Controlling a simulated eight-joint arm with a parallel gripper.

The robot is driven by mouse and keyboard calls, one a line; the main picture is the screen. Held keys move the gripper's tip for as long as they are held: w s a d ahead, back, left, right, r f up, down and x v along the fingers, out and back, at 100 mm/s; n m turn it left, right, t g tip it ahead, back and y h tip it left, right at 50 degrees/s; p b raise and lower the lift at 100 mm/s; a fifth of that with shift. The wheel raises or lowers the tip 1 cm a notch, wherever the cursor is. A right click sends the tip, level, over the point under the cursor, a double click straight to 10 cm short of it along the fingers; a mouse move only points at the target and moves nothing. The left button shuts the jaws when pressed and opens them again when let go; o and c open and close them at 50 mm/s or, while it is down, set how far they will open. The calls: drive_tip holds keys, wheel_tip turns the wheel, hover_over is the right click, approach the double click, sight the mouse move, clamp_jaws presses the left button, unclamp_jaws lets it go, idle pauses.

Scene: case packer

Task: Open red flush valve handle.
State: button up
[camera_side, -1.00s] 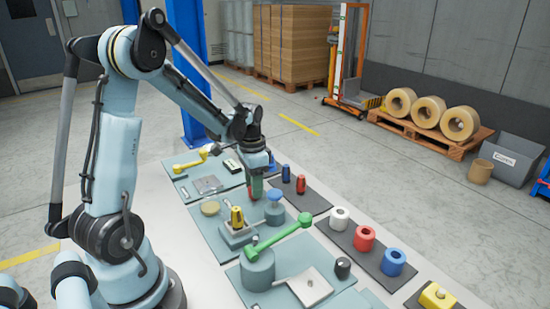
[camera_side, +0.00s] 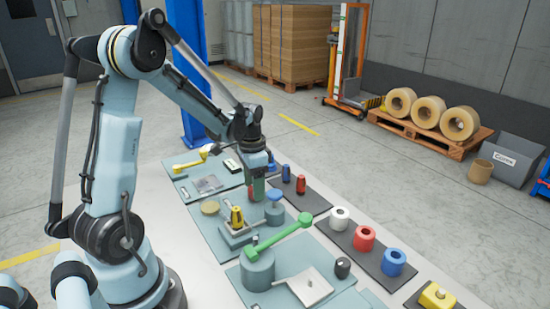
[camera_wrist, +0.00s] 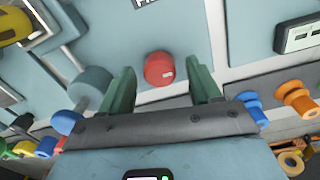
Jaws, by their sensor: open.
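In the wrist view a red round piece (camera_wrist: 158,68), probably the red valve handle, shows on the light blue panel with a small white mark on its side. My gripper (camera_wrist: 163,73) is open, with one green finger on each side of the red piece and a visible gap to both. I cannot tell how far the fingertips are above the panel. In the side view my gripper (camera_side: 258,196) points down over the far part of the bench, behind the blue knob (camera_side: 274,195). The red piece is mostly hidden behind the fingers there.
A grey cylinder (camera_wrist: 92,87) stands close to the left finger in the wrist view. A display box (camera_wrist: 298,37) is at upper right. In the side view, a yellow part (camera_side: 237,217) in a fixture and a green lever (camera_side: 278,236) lie nearer the camera.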

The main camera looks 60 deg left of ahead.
wheel_tip(320, 180, up, 12)
drive_tip(key=shift+a, duration=0.15)
idle(0.5)
